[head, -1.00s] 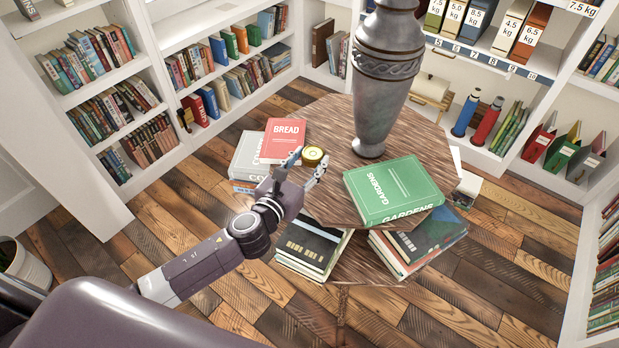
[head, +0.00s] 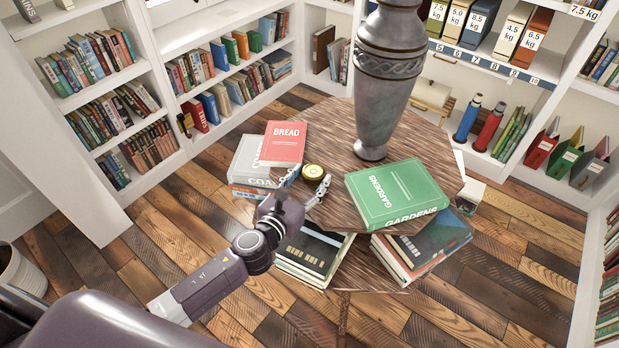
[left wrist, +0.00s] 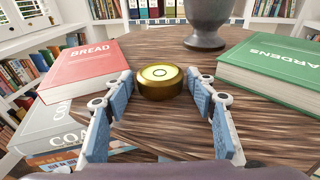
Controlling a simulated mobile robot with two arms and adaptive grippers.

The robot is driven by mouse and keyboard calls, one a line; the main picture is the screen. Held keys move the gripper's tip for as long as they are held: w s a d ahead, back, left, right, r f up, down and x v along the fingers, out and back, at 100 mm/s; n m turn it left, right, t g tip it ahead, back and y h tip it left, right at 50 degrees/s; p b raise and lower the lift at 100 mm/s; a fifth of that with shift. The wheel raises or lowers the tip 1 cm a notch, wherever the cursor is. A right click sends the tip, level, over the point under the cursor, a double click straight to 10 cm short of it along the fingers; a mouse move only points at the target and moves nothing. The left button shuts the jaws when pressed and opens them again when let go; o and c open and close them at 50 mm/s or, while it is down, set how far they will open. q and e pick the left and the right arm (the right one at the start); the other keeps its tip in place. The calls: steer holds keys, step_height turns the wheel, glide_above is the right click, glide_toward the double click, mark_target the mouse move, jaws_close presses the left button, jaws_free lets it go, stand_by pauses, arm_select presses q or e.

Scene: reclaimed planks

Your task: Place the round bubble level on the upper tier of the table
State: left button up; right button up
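The round bubble level (head: 313,172), brass with a yellow-green face, sits on the wooden upper tier (head: 330,135) of the table, near its left edge. In the left wrist view the level (left wrist: 160,81) lies flat between the fingertips, with a gap on each side. My left gripper (head: 308,181) is open around it; its blue-padded fingers (left wrist: 158,82) reach in low over the tabletop (left wrist: 190,140). My right gripper is not in view.
A red BREAD book (head: 283,142) is left of the level, on a grey book (head: 248,160). A green GARDENS book (head: 395,190) lies to the right, and a tall grey vase (head: 375,100) stands behind. Several books lie on the lower tier (head: 375,275).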

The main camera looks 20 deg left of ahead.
arm_select(q)
steer(key=shift+o, duration=0.6)
steer(key=shift+r, duration=0.1)
steer(key=shift+r, duration=0.2)
steer(key=v, duration=1.2)
steer(key=shift+b, duration=0.45)
steer(key=shift+f, duration=0.15)
